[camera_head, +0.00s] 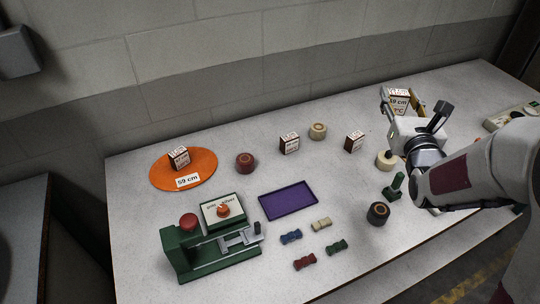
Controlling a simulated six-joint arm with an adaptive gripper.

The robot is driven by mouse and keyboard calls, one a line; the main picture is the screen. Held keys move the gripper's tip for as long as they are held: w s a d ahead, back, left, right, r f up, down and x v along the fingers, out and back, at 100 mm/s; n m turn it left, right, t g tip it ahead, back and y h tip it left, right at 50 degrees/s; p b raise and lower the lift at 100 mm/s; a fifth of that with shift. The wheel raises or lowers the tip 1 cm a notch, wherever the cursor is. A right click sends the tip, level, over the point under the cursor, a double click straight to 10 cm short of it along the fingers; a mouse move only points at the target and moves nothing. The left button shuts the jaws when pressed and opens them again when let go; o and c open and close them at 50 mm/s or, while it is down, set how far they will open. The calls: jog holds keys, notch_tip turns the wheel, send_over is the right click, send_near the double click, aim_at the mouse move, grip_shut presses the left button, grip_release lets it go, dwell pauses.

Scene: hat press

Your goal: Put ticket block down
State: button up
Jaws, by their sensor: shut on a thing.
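My gripper (413,108) is at the right rear of the table, shut on a ticket block (398,98) with a white printed face. The block is partly hidden by the fingers, and I cannot tell whether it touches the table. Another ticket block (179,158) stands on an orange disc (206,161) at the left, behind a "59 cm" label. Two more ticket blocks, one near the middle (290,143) and one to its right (354,142), stand on the table.
A green press (205,262) with a lettered plate stands front left. A purple tray (288,201) lies mid-table, with several small coloured pieces in front. Round pieces, dark red (245,162), cream (317,131) and dark (378,213), and a green stamp (394,188) stand around. Bare table lies between them.

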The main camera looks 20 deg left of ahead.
jog(key=s+a+f+n+g+y, duration=0.1)
jog(key=a+f+n+y, duration=0.15)
jog(key=a, duration=0.75)
jog(key=s+a+f+n+g+y, duration=0.1)
jog(key=s+a+f+g+y, duration=0.15)
jog(key=a, duration=0.75)
jog(key=a+f+n+g+y, duration=0.1)
jog(key=a+f+n+y, duration=0.15)
jog(key=a, duration=0.75)
jog(key=s+a+f+n+g+y, duration=0.25)
jog(key=s+a, duration=0.35)
jog(key=a, duration=0.5)
jog(key=s+a+f+n+g+y, duration=0.15)
jog(key=s+a+f, duration=0.35)
jog(key=a, duration=0.6)
notch_tip(320, 180, up, 6)
jog(key=a+g, duration=0.1)
jog(key=a, duration=0.2)
jog(key=shift+s+g, duration=0.35)
jog(key=shift+s, duration=0.1)
notch_tip(320, 180, down, 6)
jog(key=shift+f, duration=0.15)
jog(key=shift+f, duration=0.1)
jog(key=shift+d+f, duration=0.1)
jog(key=shift+f, duration=1.7)
